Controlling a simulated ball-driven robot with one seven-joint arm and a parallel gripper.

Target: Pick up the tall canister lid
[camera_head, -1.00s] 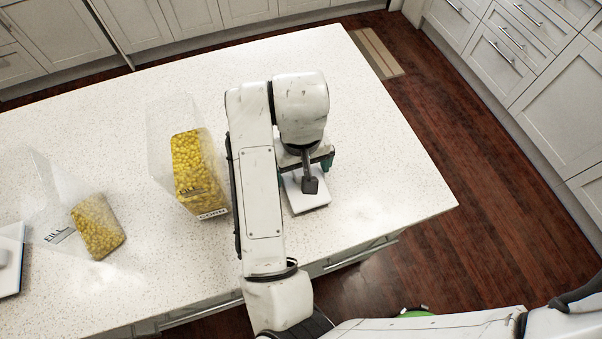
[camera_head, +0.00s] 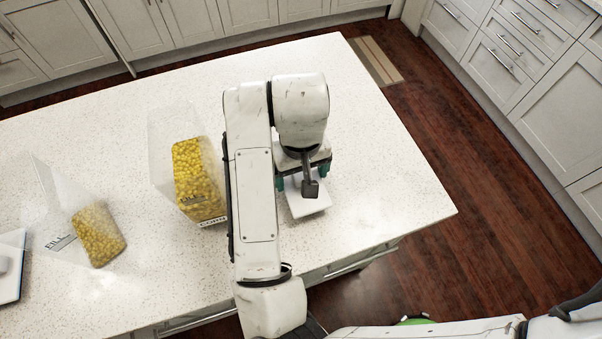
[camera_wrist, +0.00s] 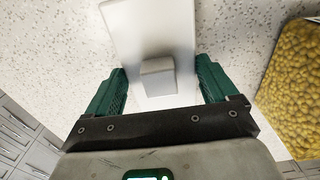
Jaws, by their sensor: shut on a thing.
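The white rectangular lid (camera_head: 302,207) is under my gripper, to the right of the corn canister. In the wrist view the lid (camera_wrist: 150,25) has a small grey block-shaped knob (camera_wrist: 158,78) on top. My gripper (camera_wrist: 160,86) has its green fingers on either side of the lid, with the knob between them, and is shut on the lid's sides. In the head view my gripper (camera_head: 304,180) and arm cover the lid's far part. I cannot tell whether the lid is clear of the counter.
A clear canister of corn (camera_head: 198,182) stands just left of my arm. A second clear canister with yellow contents (camera_head: 98,234) is farther left, near another white lid (camera_head: 12,288). The white counter (camera_head: 400,170) is free to the right and behind.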

